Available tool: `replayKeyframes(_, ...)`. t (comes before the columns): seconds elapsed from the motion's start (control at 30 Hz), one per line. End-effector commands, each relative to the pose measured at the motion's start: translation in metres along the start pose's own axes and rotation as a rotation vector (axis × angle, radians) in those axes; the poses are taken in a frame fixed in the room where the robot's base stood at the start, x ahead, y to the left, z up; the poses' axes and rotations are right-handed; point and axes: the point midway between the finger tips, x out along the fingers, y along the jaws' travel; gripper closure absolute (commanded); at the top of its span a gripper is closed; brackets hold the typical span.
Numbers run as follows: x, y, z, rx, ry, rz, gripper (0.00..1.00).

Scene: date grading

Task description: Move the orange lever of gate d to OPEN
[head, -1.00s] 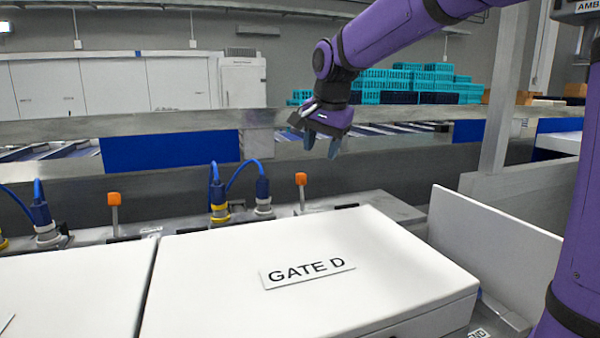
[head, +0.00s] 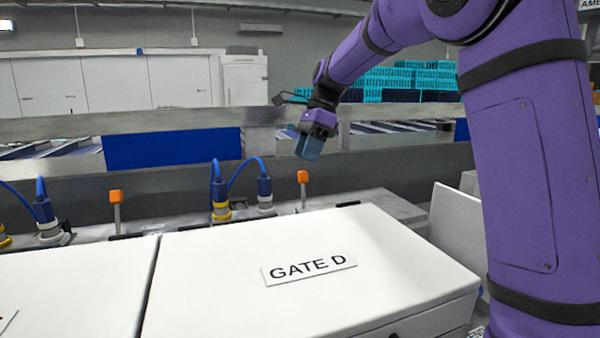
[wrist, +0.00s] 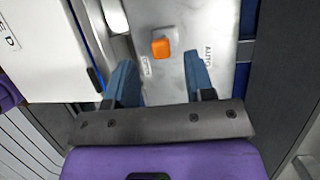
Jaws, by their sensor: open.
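The orange lever of gate d (head: 303,177) stands upright on the grey metal ledge behind the white box labelled GATE D (head: 220,285). In the wrist view its orange knob (wrist: 160,47) lies just beyond my fingertips, roughly centred between them. A small label that seems to read OPEN (wrist: 146,66) is left of the knob, and an AUTO label (wrist: 208,55) is to the right. My gripper (head: 308,149) is above the lever in the head view, pointing down. In the wrist view its two blue fingers (wrist: 160,72) are spread and empty.
Another orange lever (head: 115,198) stands further left on the ledge. Blue cables with connectors (head: 264,195) rise just left of gate d's lever. A grey rail (head: 400,140) runs behind. Teal crates (head: 400,85) are stacked far back. My purple arm covers the right side.

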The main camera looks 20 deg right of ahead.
Motion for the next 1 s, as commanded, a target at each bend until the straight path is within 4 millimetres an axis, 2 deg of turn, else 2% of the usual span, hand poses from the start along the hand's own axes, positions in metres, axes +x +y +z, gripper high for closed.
replayKeyframes(0.1, 0.021, 0.000, 0.000, 0.000, 0.000, 0.003, 0.51)
replayKeyframes(0.3, 0.044, 0.000, 0.000, -0.001, 0.001, 0.001, 0.51)
replayKeyframes(0.47, 0.052, 0.000, -0.001, -0.001, 0.001, -0.001, 0.51)
replayKeyframes(0.73, 0.052, 0.000, 0.000, -0.001, 0.001, -0.001, 0.51)
replayKeyframes(0.93, 0.052, 0.000, 0.000, -0.001, 0.001, -0.001, 0.97)
replayKeyframes(1.0, 0.052, 0.000, 0.000, -0.001, 0.001, -0.001, 1.00)
